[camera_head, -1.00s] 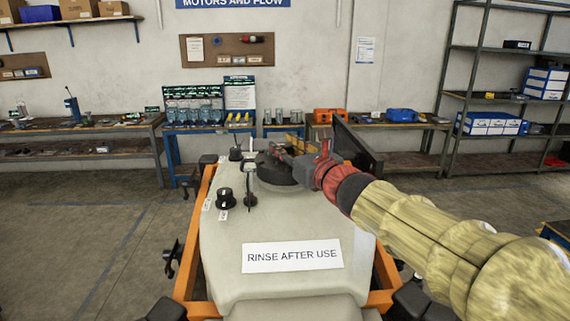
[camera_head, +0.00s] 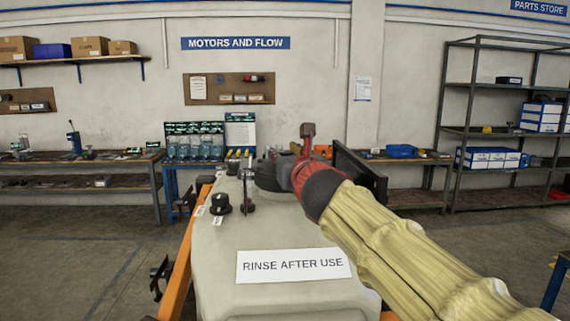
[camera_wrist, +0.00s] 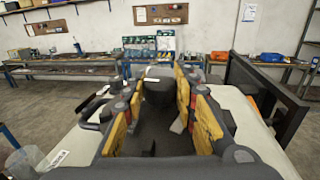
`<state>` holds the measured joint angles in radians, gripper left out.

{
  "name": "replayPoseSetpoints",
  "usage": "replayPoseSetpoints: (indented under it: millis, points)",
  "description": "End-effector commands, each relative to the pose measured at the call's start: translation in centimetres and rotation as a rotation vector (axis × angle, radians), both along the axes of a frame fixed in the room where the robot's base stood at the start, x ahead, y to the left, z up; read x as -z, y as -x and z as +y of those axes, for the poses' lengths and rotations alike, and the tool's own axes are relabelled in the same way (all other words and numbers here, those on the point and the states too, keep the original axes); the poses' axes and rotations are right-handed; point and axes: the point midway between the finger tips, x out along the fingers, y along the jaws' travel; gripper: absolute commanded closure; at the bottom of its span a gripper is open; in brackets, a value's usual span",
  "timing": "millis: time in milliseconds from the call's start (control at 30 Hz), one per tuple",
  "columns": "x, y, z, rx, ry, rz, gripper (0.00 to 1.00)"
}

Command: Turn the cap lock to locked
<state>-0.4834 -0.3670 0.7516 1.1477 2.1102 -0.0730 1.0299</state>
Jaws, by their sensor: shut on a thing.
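The pale tank (camera_head: 225,260) stands in front of me, with a wide black cap (camera_head: 268,176) on its top. My gripper (camera_head: 288,168) is at the cap, seen from behind in the head view, and its red and dark wrist covers part of it. In the wrist view the yellow-padded fingers of my gripper (camera_wrist: 158,92) stand on either side of a dark raised piece on the cap, the cap lock (camera_wrist: 158,84), and are shut on it. The contact itself and any lock marking are not readable.
Black knobs (camera_head: 220,203) and a thin upright lever (camera_head: 248,192) stand on the tank left of the cap. A dark flat panel (camera_head: 360,172) rises just right of my gripper. An orange frame (camera_head: 186,255) borders the tank. Workbenches and shelves stand behind.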

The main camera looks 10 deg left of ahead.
Motion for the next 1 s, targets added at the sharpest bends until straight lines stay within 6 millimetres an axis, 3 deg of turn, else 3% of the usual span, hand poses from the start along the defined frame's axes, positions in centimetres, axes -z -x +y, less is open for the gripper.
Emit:
replayPoseSetpoints:
  millis: [1000]
  points:
    - [-0.15, 0.05, 0.11, 0.265, 0.000, -0.002, 0.97]
